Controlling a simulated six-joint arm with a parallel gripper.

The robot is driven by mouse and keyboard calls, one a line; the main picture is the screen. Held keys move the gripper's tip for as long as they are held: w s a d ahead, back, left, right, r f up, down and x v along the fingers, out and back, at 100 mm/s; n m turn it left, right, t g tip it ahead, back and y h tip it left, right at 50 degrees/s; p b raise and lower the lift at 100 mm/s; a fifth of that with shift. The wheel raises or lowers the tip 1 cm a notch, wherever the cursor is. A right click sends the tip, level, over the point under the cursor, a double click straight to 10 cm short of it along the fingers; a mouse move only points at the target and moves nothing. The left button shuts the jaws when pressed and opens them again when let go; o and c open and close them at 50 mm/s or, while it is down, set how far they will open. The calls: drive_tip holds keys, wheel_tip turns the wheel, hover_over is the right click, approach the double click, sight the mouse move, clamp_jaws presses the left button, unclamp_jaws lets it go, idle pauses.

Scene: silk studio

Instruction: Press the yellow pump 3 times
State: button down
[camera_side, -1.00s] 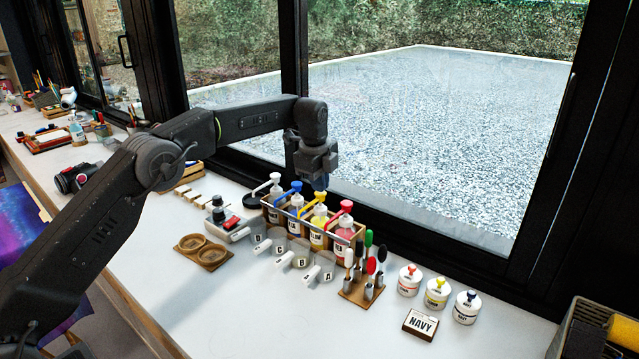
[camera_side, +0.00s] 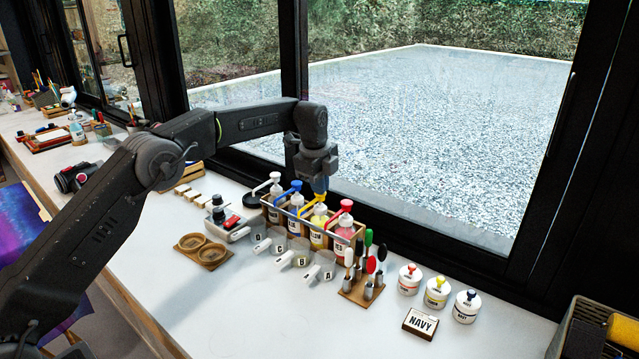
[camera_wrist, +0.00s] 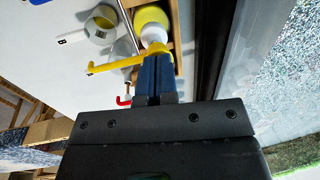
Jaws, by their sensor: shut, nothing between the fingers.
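The yellow pump (camera_side: 320,209) tops a bottle of yellow liquid (camera_side: 318,238) in a wooden rack (camera_side: 288,235), between the blue pump and the red pump. My gripper (camera_side: 319,190) is shut and empty, pointing down right at the yellow pump's head. In the wrist view its blue fingertips (camera_wrist: 157,72) are together over the pump's top, with the yellow spout (camera_wrist: 112,65) reaching left and the yellow bottle (camera_wrist: 150,18) behind. The fingertips hide part of the pump head, so I cannot tell for sure if they touch it.
Close by are the blue pump (camera_side: 292,188), the white pump (camera_side: 274,178) and the red pump (camera_side: 345,206). Brushes (camera_side: 368,258) stand in front of the red bottle. Lettered cups sit before the rack. The window (camera_side: 420,140) is close behind.

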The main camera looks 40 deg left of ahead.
drive_tip(key=shift+f, duration=0.65)
drive_tip(key=shift+r, duration=1.1)
drive_tip(key=shift+f, duration=0.95)
idle(0.7)
drive_tip(key=shift+r, duration=0.95)
drive_tip(key=shift+r, duration=1.5)
